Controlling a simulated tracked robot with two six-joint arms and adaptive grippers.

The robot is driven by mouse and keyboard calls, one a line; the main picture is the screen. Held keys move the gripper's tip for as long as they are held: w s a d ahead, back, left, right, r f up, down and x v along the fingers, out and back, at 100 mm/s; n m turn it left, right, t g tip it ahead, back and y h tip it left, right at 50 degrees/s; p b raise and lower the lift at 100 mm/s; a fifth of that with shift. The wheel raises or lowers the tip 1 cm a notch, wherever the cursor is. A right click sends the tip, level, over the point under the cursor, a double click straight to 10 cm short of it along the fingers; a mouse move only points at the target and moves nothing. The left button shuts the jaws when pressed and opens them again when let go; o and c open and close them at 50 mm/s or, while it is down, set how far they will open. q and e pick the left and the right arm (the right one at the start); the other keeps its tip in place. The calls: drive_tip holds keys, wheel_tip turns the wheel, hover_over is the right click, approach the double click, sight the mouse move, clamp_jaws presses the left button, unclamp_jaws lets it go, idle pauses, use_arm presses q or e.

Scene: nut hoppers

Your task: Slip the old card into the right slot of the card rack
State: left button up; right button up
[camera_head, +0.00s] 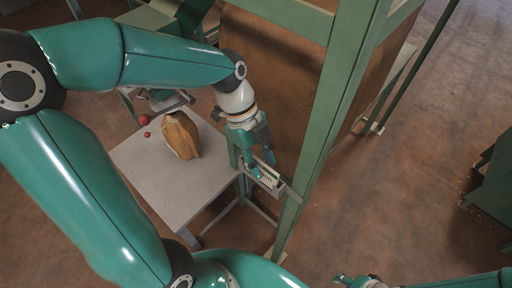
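The card rack (286,191) is a small grey holder fixed at the green post, beside the table's right corner. A pale card-like piece (269,177) shows at the rack, close under my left fingertips; whether it is the old card, and which slot it is at, is too small to tell. My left gripper (262,164) points down over the rack, its two teal fingertips apart. I cannot tell whether it grips the pale piece. My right gripper (358,282) is at the bottom edge, partly cut off, away from the rack; its state is unclear.
A grey table (150,185) carries a brown sack (181,135) and small red balls (144,120). A green frame post (325,125) rises right beside the rack, with a large brown panel (275,70) behind. Open floor (390,190) lies to the right.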

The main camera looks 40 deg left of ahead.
use_arm(q)
drive_tip(key=shift+d+f, duration=0.1)
drive_tip(key=shift+f, duration=0.1)
drive_tip(key=shift+c, duration=0.3)
clamp_jaws()
drive_tip(key=shift+r, duration=0.2)
drive_tip(key=shift+r+p, duration=2.55)
drive_tip(key=shift+r, duration=1.05)
drive_tip(key=shift+s, duration=0.15)
drive_tip(key=s+b, duration=0.2)
drive_tip(key=s, duration=0.7)
drive_tip(key=shift+s+a+b, duration=0.35)
drive_tip(key=shift+s+a, duration=0.05)
drive_tip(key=shift+a, duration=0.05)
